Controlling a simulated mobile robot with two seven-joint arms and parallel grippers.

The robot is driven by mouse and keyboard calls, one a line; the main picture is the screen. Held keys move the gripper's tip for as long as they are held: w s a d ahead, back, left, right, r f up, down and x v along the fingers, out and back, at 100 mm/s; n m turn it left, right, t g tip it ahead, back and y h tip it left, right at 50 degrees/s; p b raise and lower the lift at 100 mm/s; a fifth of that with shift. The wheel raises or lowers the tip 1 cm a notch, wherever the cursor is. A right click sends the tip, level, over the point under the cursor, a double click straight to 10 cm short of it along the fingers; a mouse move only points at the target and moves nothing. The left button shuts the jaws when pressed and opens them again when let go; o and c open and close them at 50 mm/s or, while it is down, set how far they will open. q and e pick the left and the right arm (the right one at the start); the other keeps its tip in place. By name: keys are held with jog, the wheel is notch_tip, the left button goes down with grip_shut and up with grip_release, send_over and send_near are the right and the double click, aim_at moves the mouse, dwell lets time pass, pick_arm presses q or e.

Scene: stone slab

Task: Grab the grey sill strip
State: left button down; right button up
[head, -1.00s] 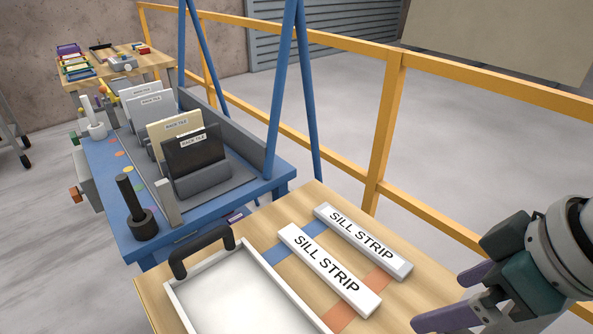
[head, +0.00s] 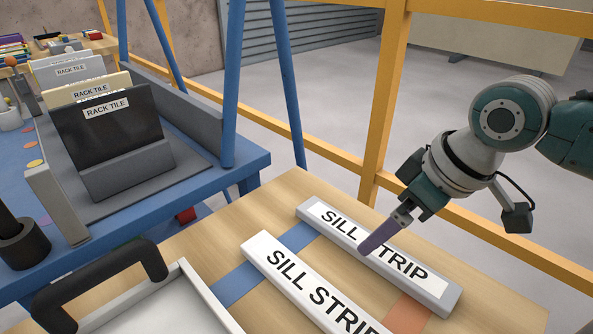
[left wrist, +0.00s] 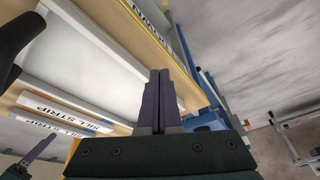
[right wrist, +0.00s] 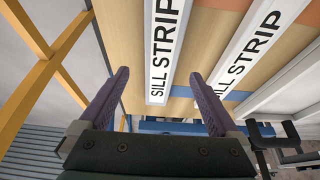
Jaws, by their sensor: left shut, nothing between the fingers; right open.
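The grey sill strip (head: 440,293), with a white "SILL STRIP" label, lies flat on the wooden bench, on the rail side. A white sill strip (head: 290,277) lies parallel to it, nearer the tray. My right gripper (head: 368,248) is open just above the grey strip, pointing down at its middle; the head view does not show whether it touches. In the right wrist view the grey strip (right wrist: 166,60) appears between the open fingers (right wrist: 158,76), and the white strip (right wrist: 245,50) is to the right. My left gripper (left wrist: 160,75) is shut and empty, seen only in the left wrist view.
A white tray (head: 190,290) with a black handle (head: 95,285) stands at the bench's near left. Blue and orange patches mark the bench under the strips. A blue table with rack tiles (head: 110,125) stands left. A yellow rail (head: 390,100) runs behind the bench.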

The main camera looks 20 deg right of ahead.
jog(key=b+x, duration=0.1)
jog(key=x, duration=0.3)
jog(key=shift+a+f+b, duration=0.1)
jog(key=shift+f+b, duration=0.2)
jog(key=shift+f, duration=0.05)
jog(key=shift+c, duration=0.4)
grip_shut()
jog(key=shift+r, duration=0.1)
